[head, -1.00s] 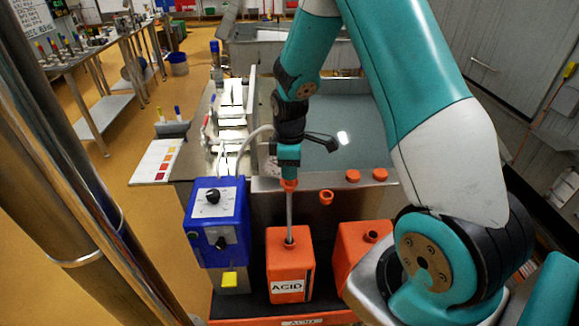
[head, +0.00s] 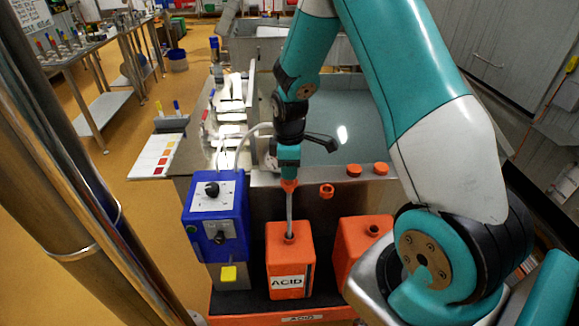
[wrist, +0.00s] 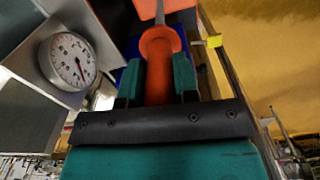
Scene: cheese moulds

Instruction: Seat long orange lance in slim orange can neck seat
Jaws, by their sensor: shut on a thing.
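The long lance has an orange head (wrist: 158,75) and a thin grey tube (head: 290,210). My gripper (head: 289,178) is shut on the orange head, with a teal finger on each side of it in the wrist view. The lance hangs about upright, and its tube runs down into the neck of the slim orange can (head: 289,262) labelled ACID. The orange head is well above the can's neck, with a length of bare tube between them. The lower end of the tube is hidden inside the can.
A second orange can (head: 356,245) with an open neck stands to the right, partly behind my arm. A blue pump box (head: 215,222) stands close on the left. An orange ring (head: 326,190) and two orange caps (head: 354,170) are behind. A dial gauge (wrist: 73,60) shows at wrist-view left.

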